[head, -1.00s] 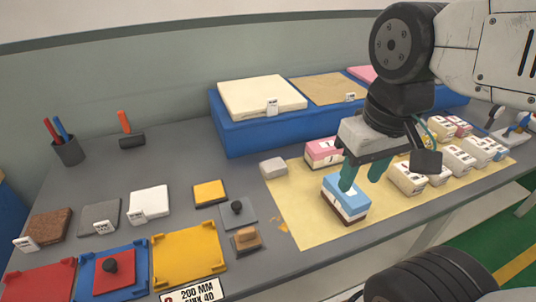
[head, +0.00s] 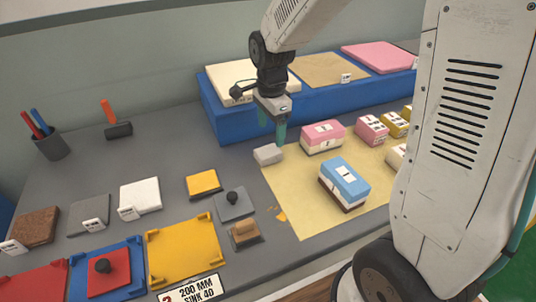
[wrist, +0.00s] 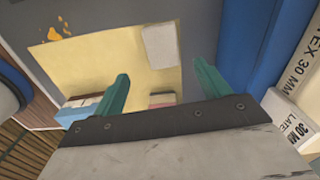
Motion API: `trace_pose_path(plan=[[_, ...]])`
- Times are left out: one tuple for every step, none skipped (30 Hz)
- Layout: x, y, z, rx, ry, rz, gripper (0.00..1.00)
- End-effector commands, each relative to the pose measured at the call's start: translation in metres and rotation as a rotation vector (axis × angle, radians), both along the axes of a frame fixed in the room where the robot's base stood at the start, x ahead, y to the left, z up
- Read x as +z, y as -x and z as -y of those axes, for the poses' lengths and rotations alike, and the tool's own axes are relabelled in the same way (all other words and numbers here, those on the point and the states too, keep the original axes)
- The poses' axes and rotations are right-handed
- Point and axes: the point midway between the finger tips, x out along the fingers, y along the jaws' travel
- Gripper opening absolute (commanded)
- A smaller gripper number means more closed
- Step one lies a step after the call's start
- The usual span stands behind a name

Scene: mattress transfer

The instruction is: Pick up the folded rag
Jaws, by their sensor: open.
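The folded rag (head: 268,154) is a small pale grey block-like bundle at the back left corner of the yellow mat, beside the blue platform. In the wrist view the folded rag (wrist: 160,46) lies beyond the gap between the fingers. My gripper (head: 272,128) is open, with its teal fingers pointing down just above and behind the rag. In the wrist view my gripper (wrist: 162,72) has nothing between its two fingers. I cannot tell from the head view whether a fingertip touches the rag.
The blue platform (head: 228,124) stands right behind, bearing cream, tan and pink slabs. A pink block (head: 322,136) and a blue-topped block (head: 344,182) sit on the yellow mat (head: 300,210). Coloured trays and sample pads fill the left. Grey table between the pads and rag is clear.

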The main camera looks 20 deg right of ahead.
Motion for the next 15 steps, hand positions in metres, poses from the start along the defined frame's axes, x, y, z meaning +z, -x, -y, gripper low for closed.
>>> trace_pose_path(plan=[[-0.006,-0.002,-0.001,-0.018,0.0,-0.004,0.75],[-0.009,-0.003,-0.002,-0.025,0.0,-0.005,0.75],[-0.013,-0.004,-0.002,-0.031,0.0,-0.005,0.75],[-0.016,-0.004,-0.002,-0.034,0.0,-0.005,0.75],[-0.02,-0.004,-0.002,-0.035,0.0,-0.006,0.75],[-0.024,-0.004,-0.002,-0.035,0.0,-0.006,0.75],[-0.028,-0.004,-0.002,-0.034,0.0,-0.005,0.75],[-0.031,-0.004,-0.002,-0.034,0.0,-0.005,0.75],[-0.035,-0.004,-0.003,-0.033,0.0,-0.005,0.75],[-0.039,-0.004,-0.003,-0.033,0.0,-0.005,0.75],[-0.043,-0.004,-0.004,-0.033,0.0,-0.006,0.75],[-0.049,-0.004,-0.004,-0.032,0.001,-0.007,0.75],[-0.053,-0.004,-0.005,-0.032,0.001,-0.007,0.75],[-0.058,-0.004,-0.006,-0.032,0.001,-0.007,0.75],[-0.065,-0.004,-0.007,-0.032,0.001,-0.008,0.75]])
